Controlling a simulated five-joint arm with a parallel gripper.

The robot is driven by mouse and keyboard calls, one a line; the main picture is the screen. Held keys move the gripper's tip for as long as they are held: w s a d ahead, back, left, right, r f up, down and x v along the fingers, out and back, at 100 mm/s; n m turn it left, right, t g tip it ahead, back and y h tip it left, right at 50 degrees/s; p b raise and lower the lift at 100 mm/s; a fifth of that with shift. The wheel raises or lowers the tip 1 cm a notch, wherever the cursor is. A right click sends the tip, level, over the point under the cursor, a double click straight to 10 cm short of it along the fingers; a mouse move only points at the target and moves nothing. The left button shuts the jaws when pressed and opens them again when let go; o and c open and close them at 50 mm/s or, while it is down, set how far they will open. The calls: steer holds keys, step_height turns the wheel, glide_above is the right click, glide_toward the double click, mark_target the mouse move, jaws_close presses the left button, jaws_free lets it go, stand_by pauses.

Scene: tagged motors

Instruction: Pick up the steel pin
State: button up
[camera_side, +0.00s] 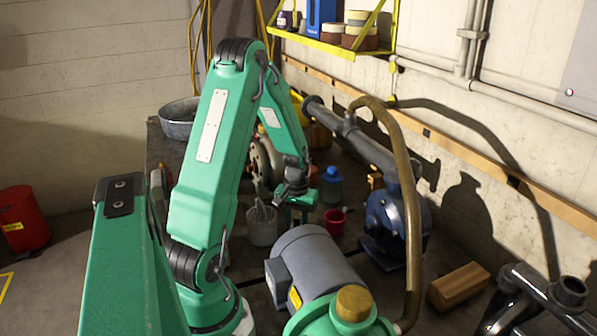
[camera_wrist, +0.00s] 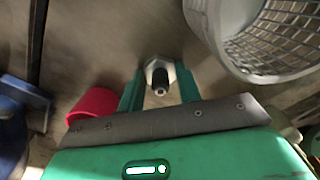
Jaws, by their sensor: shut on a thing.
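The steel pin (camera_wrist: 157,76) shows in the wrist view as a bright faceted metal head with a dark round shaft pointing toward the camera. My gripper (camera_wrist: 160,84) has its two green fingers on either side of the pin, shut on it. In the side view my gripper (camera_side: 297,207) is low over the bench, between the pale mesh basket and the red cup. The pin cannot be made out in the side view. Whether it touches the bench is unclear.
The pale mesh basket (camera_wrist: 225,45) and red cup (camera_wrist: 93,102) flank my gripper closely. A blue pump (camera_side: 385,222), blue bottle (camera_side: 331,187), grey motor (camera_side: 318,262) and wooden block (camera_side: 459,287) stand around. A brown curved pipe (camera_side: 412,220) rises to the right.

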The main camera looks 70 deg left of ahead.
mark_target(297, 218)
steer(key=shift+r, duration=0.1)
steer(key=shift+r, duration=4.9)
